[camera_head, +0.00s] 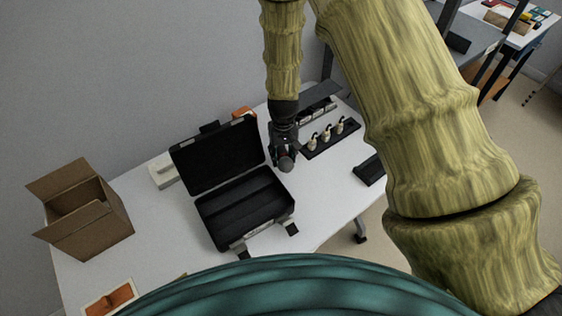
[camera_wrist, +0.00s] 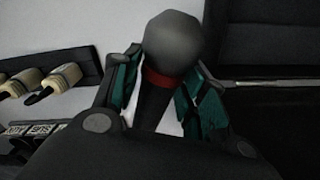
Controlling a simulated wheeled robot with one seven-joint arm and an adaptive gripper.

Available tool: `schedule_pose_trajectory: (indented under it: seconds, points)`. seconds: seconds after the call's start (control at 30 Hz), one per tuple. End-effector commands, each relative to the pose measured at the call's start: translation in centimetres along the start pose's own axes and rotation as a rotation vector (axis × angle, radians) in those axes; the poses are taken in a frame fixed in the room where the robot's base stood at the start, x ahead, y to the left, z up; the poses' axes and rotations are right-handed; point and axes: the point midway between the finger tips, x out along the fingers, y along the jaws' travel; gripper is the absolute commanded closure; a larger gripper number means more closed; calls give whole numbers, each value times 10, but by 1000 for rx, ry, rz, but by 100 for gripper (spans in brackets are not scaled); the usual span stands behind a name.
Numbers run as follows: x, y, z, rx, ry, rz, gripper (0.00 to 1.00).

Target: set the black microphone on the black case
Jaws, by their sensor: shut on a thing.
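The black case (camera_head: 246,207) stands open on the white table, its lid raised at the back and its inside looking empty. Part of it also shows at the right of the wrist view (camera_wrist: 283,103). My gripper (camera_head: 284,150) is just right of the case. In the wrist view its teal-padded fingers are shut on the black microphone (camera_wrist: 172,42), which has a round grey head and a red band. The microphone head (camera_head: 286,164) also shows below the fingers in the head view. The lower part of the microphone is hidden by my gripper.
A black rack (camera_head: 333,141) with several cream-coloured items stands right of my gripper. An open cardboard box (camera_head: 92,222) is at the left. A white box (camera_head: 163,171) sits behind the case. A dark object (camera_head: 369,171) lies near the right edge. Bare table (camera_head: 165,235) lies between box and case.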

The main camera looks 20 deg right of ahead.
Motion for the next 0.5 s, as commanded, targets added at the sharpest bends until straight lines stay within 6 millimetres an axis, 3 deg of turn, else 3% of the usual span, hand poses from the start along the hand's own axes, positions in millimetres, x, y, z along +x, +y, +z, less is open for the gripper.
schedule_pose_trajectory:
  seconds: [0.5]
  points:
    - [40, -1, -1, -2, 2, 0, 92]
